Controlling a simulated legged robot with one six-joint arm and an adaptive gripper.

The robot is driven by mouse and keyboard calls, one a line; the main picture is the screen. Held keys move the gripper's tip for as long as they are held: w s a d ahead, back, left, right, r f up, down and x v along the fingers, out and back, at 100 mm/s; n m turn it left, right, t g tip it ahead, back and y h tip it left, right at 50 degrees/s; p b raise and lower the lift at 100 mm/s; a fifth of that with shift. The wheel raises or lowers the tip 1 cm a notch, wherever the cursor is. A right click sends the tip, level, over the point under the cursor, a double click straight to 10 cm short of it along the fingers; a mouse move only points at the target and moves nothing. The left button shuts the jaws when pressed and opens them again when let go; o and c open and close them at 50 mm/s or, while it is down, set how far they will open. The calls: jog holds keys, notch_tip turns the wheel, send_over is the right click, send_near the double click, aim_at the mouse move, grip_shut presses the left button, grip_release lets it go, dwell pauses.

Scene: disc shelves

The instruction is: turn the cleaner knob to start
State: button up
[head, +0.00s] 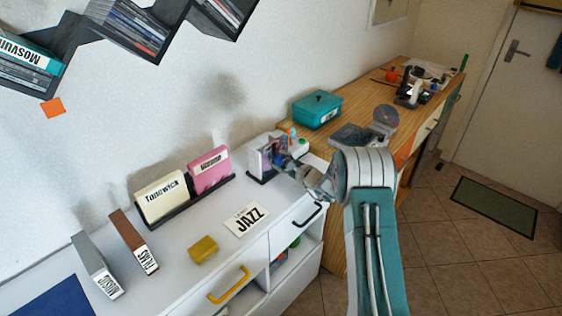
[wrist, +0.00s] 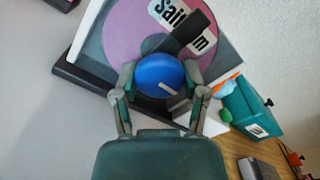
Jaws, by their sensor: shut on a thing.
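The disc cleaner (head: 262,162) stands at the right end of the white cabinet in the head view, partly hidden by my gripper (head: 285,158). In the wrist view a purple disc (wrist: 125,30) with a white label sits upright in the cleaner, with a dark bar across it. The round blue knob (wrist: 158,68) faces the wrist camera, and its white mark lies at the lower right of its face. In the wrist view my gripper (wrist: 160,78) is shut on the blue knob, with one finger at each side.
Cream (head: 160,197) and pink (head: 210,170) cases stand in a black rack left of the cleaner. A JAZZ card (head: 246,218) and a yellow block (head: 203,249) lie on the cabinet. A teal box (head: 317,110) stands on the wooden desk behind.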

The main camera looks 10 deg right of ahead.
jog(key=n, duration=0.7)
jog(key=shift+f, duration=0.2)
jog(key=n, duration=0.4)
jog(key=shift+n, duration=0.3)
jog(key=shift+s+f+n, duration=0.1)
jog(key=shift+n, duration=1.5)
jog(key=o, duration=1.1)
jog(key=shift+a+f, duration=0.1)
jog(key=shift+o, duration=0.2)
jog(key=shift+r, duration=0.25)
